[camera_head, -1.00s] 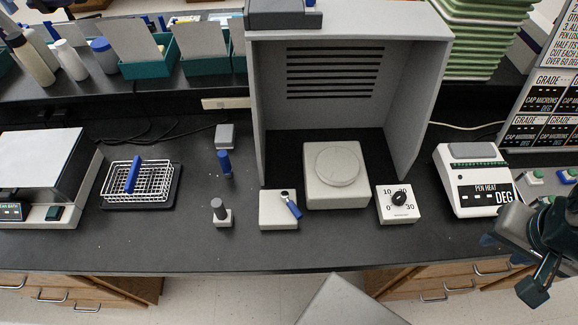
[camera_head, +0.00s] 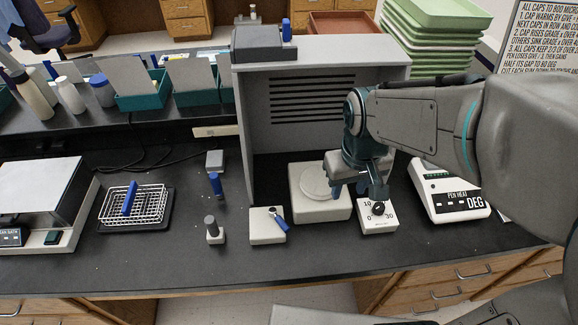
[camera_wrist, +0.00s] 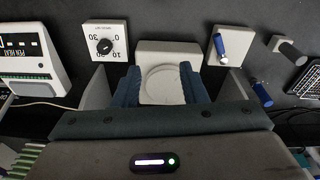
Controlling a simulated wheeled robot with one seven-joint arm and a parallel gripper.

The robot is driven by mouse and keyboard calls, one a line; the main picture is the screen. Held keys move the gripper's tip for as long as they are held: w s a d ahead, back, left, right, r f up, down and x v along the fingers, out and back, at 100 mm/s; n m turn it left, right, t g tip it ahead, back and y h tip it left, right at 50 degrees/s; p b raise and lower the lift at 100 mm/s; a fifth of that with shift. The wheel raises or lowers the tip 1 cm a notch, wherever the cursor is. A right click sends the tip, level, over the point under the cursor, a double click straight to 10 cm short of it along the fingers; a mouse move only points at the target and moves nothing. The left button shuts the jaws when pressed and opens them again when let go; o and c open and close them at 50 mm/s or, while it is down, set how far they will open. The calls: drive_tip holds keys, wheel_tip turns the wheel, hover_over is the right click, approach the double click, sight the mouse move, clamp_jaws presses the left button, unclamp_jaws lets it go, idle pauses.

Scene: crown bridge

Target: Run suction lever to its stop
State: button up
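A small white box with a blue-handled lever (camera_head: 280,222) stands on the bench in front of the grey hood's left wall. The lever slants down to the right from a dark pivot. The lever also shows at the upper right of the wrist view (camera_wrist: 220,46). I see no label on it. My gripper (camera_head: 349,190) is in front of the hood, above the right side of the white block with a round plate (camera_head: 316,181), to the right of the lever and apart from it. In the wrist view my two blue fingers (camera_wrist: 160,84) are wide apart with nothing held between them.
A dial box (camera_head: 379,215) is close by my gripper's right. The grey hood (camera_head: 243,130) rises behind.

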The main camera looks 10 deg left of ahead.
sight(284, 224)
drive_tip(key=w+a+f+n+g+p, duration=0.2)
drive_tip(key=a+f+n, duration=0.2)
drive_tip(key=a, duration=0.9)
drive_tip(key=shift+n, duration=0.3)
drive_tip(key=f, duration=1.4)
drive_tip(key=shift+s+a, duration=0.3)
drive_tip(key=shift+s, duration=0.1)
clamp_jaws()
